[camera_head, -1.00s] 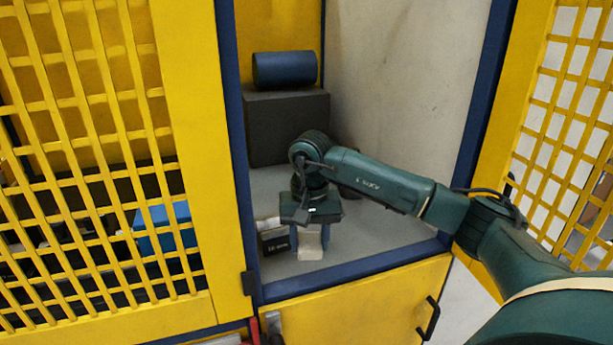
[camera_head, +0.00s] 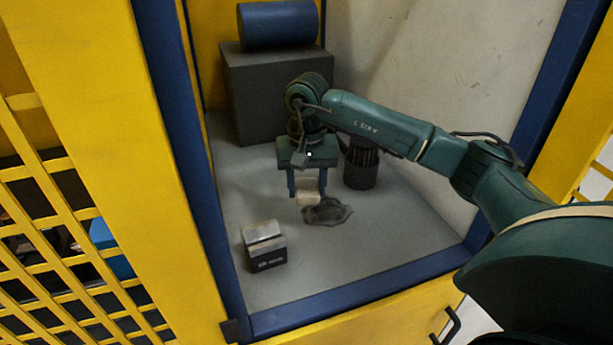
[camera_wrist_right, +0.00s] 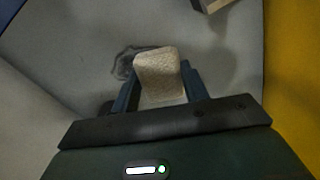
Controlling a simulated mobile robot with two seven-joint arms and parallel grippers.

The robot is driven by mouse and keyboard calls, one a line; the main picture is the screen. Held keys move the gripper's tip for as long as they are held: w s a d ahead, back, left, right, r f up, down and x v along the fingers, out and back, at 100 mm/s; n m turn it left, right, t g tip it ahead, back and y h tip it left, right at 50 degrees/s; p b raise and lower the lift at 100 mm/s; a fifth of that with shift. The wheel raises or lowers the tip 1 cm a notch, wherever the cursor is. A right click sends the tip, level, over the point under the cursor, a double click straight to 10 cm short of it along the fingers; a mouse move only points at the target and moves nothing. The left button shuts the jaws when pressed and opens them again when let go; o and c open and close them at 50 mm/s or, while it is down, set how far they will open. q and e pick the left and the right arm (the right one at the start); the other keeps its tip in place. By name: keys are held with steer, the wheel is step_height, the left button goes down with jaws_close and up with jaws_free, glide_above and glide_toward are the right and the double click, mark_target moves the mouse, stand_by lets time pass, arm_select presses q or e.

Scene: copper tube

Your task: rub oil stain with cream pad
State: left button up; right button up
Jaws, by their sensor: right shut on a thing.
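The cream pad (camera_head: 307,191) is held between the fingers of my right gripper (camera_head: 307,187), above the grey cabinet floor. In the right wrist view the pad (camera_wrist_right: 160,76) fills the gap between the blue fingers of the right gripper (camera_wrist_right: 161,88). The oil stain (camera_head: 327,212) is a dark irregular patch on the floor, just below and right of the pad in the head view. In the wrist view the stain (camera_wrist_right: 124,63) shows partly, with the pad covering some of it. I cannot tell whether the pad touches the floor. My left gripper is not in view.
A small dark box with a pale top (camera_head: 264,247) stands at the front left. A dark ribbed cylinder (camera_head: 360,165) stands behind the stain. A dark block (camera_head: 272,100) carries a blue cylinder (camera_head: 277,24) at the back. A blue front sill (camera_head: 360,291) and yellow mesh panels border the cabinet.

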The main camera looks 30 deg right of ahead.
mark_target(307, 223)
steer(key=shift+s+f, duration=0.15)
steer(key=shift+f, duration=0.35)
step_height(307, 223, down, 4)
steer(key=shift+r+b, duration=0.15)
steer(key=shift+b, duration=0.85)
steer(key=shift+f, duration=0.45)
arm_select(q)
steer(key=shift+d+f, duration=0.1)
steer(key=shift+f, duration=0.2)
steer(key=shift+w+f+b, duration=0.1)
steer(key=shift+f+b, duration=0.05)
steer(key=shift+b, duration=0.15)
arm_select(e)
steer(key=shift+f, duration=0.15)
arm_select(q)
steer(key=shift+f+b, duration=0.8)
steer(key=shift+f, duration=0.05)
arm_select(e)
steer(key=shift+f, duration=0.95)
